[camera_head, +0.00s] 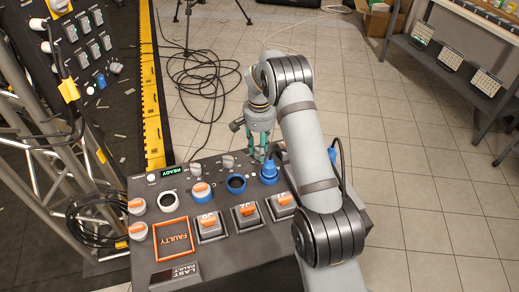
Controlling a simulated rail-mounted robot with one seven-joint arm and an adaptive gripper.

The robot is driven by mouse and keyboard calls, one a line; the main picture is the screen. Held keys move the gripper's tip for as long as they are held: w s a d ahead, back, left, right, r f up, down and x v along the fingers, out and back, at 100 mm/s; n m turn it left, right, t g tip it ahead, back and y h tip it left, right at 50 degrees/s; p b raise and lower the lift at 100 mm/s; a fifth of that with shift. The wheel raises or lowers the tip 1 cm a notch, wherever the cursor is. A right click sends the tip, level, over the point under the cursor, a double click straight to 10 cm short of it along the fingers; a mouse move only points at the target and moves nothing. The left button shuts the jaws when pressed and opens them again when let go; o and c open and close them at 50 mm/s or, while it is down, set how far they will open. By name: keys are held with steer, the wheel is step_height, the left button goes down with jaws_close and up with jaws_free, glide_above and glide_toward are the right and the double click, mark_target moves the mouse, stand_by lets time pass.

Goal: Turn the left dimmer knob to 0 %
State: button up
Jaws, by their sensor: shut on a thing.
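The dark control panel (205,220) fills the lower middle of the head view. Small grey knobs, one at the left (197,169) and one to its right (228,161), stand in its back row. My gripper (259,150) points down at the panel's back edge, right of these two knobs, with its greenish fingers close together. It is shut on a small knob there, mostly hidden by the fingers. I cannot tell which dimmer knob this is, nor its pointer or percentage.
Truss tubes (22,80) stand left; a shelf (450,70) stands right.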

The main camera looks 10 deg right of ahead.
steer(key=n, duration=0.4)
steer(key=shift+n, duration=0.3)
steer(key=n, duration=0.4)
steer(key=shift+n+p, duration=0.3)
steer(key=shift+p, duration=0.1)
steer(key=n, duration=0.4)
steer(key=shift+n+p, duration=0.3)
steer(key=shift+p, duration=0.1)
steer(key=shift+n+p, duration=0.3)
steer(key=shift+n, duration=1.6)
steer(key=o, duration=1.1)
steer(key=shift+o, duration=0.2)
